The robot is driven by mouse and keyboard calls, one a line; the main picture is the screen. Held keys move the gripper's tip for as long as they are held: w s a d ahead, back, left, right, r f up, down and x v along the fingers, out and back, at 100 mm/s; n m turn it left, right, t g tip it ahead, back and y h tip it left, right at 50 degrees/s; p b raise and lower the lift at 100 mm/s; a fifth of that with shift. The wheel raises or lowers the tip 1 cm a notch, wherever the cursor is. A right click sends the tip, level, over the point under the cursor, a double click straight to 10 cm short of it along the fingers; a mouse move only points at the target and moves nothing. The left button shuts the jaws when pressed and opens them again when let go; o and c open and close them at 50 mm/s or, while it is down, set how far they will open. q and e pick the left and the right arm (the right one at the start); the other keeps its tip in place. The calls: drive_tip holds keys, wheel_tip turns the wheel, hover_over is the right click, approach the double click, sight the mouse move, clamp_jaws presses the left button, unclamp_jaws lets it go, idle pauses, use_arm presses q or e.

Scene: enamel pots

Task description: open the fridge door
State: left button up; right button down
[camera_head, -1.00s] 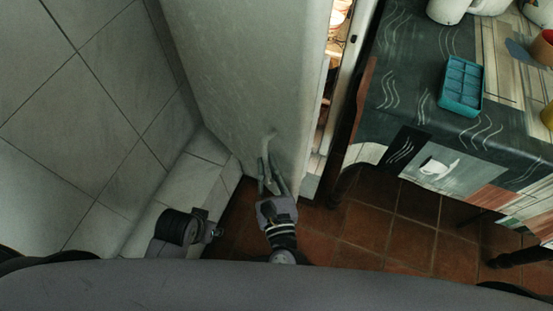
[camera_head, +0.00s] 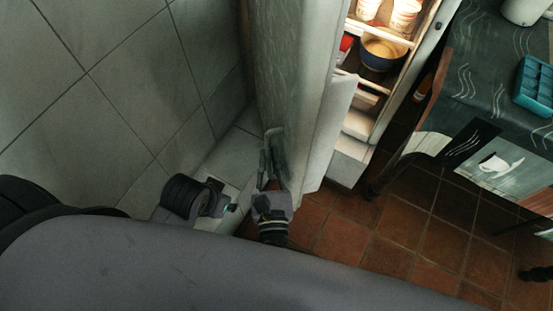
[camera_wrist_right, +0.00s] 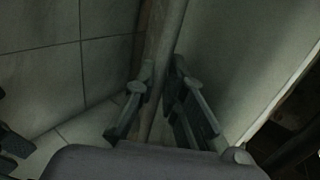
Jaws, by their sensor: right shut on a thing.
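The fridge door (camera_head: 296,80) is pale and stands partly open in the head view, swung away from the lit fridge interior (camera_head: 378,75). My right gripper (camera_head: 272,162) is at the lower outer face of the door. In the right wrist view its two fingers (camera_wrist_right: 160,95) stand on either side of a long grey handle bar (camera_wrist_right: 165,45), which runs up along the door (camera_wrist_right: 240,50). The gripper is shut on this handle.
A tiled wall (camera_head: 120,90) is close on the left, beside the door. A table with a patterned cloth (camera_head: 480,90) stands at the right, with a teal tray (camera_head: 535,85) on it. Shelves hold a dark bowl (camera_head: 383,54) and cups (camera_head: 404,18). Brown floor tiles (camera_head: 400,230) are clear between.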

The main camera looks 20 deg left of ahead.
drive_tip(key=shift+a+r, duration=0.1)
drive_tip(key=shift+a, duration=0.2)
drive_tip(key=c, duration=1.7)
unclamp_jaws()
drive_tip(key=shift+o, duration=0.2)
drive_tip(key=v, duration=1.2)
